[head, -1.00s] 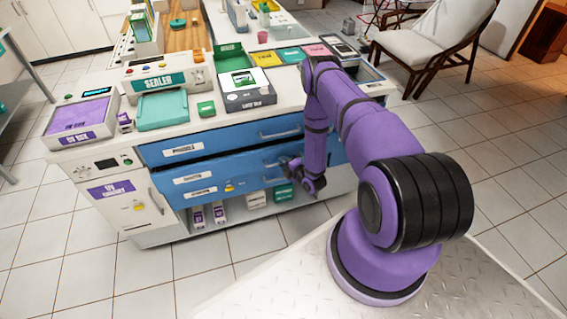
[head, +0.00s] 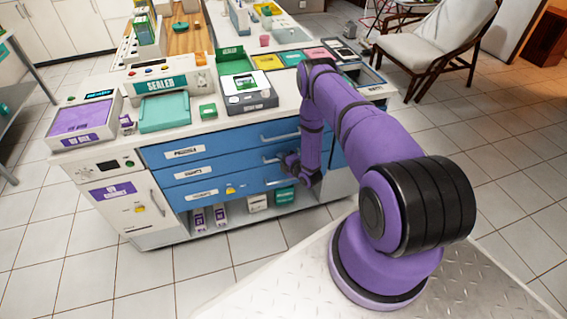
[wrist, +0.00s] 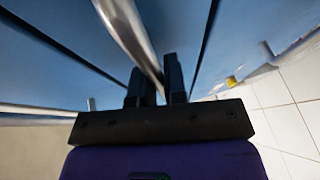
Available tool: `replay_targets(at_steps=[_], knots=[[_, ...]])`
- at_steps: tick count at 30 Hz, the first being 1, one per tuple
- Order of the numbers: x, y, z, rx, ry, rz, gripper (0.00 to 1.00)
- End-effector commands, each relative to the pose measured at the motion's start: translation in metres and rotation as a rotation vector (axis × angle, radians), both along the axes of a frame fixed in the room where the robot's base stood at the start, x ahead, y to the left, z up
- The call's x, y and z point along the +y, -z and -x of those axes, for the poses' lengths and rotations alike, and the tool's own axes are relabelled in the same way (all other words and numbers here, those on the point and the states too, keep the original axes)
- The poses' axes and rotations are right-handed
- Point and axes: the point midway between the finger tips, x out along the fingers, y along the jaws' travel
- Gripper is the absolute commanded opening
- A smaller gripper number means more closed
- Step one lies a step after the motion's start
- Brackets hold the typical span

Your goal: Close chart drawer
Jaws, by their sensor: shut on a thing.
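The cabinet front has three stacked blue drawers; their label text is too small to read surely, so I cannot tell by name which is the chart drawer. The middle drawer (head: 228,170) looks flush, or nearly so, with the top drawer (head: 228,149) and bottom drawer (head: 212,189). My gripper (head: 289,162) is at the right part of the middle drawer's front. In the wrist view my gripper (wrist: 158,80) is shut on a silver bar handle (wrist: 128,30), which runs between its fingers. My arm partly hides the drawers' right ends.
The white worktop above carries a sealer (head: 165,80), a teal tray (head: 164,112) and a purple-filled bin (head: 85,120). An open shelf below holds small boxes (head: 257,203). A white cupboard (head: 125,205) adjoins on the left. Tiled floor in front is clear.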

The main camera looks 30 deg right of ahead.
Motion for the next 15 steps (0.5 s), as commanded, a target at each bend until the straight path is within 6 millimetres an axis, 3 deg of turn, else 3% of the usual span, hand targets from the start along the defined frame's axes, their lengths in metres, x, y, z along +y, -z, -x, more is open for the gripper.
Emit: replay_targets(at_steps=[7, 8, 9, 15], knots=[[-0.002, -0.002, -0.0042, -0.006, 0.004, 0.004, 0.0], [-0.0021, -0.002, -0.0045, -0.007, 0.004, 0.004, 0.19], [-0.0021, -0.0021, -0.0045, -0.007, 0.003, 0.004, 0.23], [-0.002, -0.003, -0.0049, -0.009, 0.003, 0.004, 0.23]])
